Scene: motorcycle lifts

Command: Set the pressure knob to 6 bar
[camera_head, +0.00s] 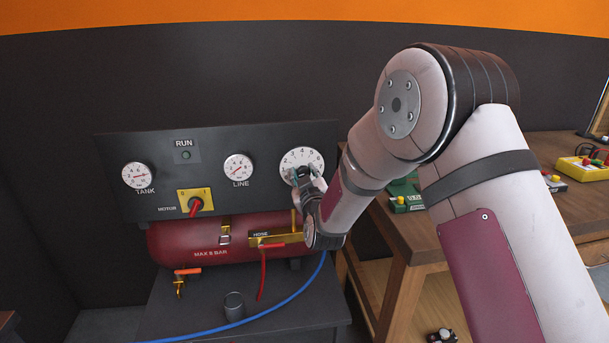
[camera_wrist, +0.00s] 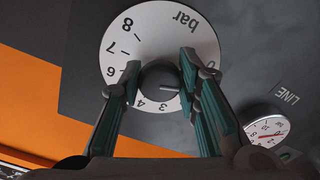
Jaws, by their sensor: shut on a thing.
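The pressure dial (camera_head: 301,157) is a white disc at the right of the dark panel, its lower part covered by my gripper (camera_head: 306,180). In the wrist view the dial (camera_wrist: 205,40) reads "bar", with 8, 7, 6, 4 and 3 visible. The dark round pressure knob (camera_wrist: 158,78) is at its centre. My gripper (camera_wrist: 159,72) is shut on the knob, one finger on each side. A pale mark on the knob lies at its lower right, past the 3 and towards the right finger. The number there is hidden.
The LINE gauge (camera_head: 238,167) and TANK gauge (camera_head: 138,175) sit left of the dial. A yellow MOTOR switch (camera_head: 195,201) with a red handle is below them. A red tank (camera_head: 190,242), hose valve (camera_head: 275,238) and grey cup (camera_head: 234,304) are lower. A wooden bench (camera_head: 540,225) is at right.

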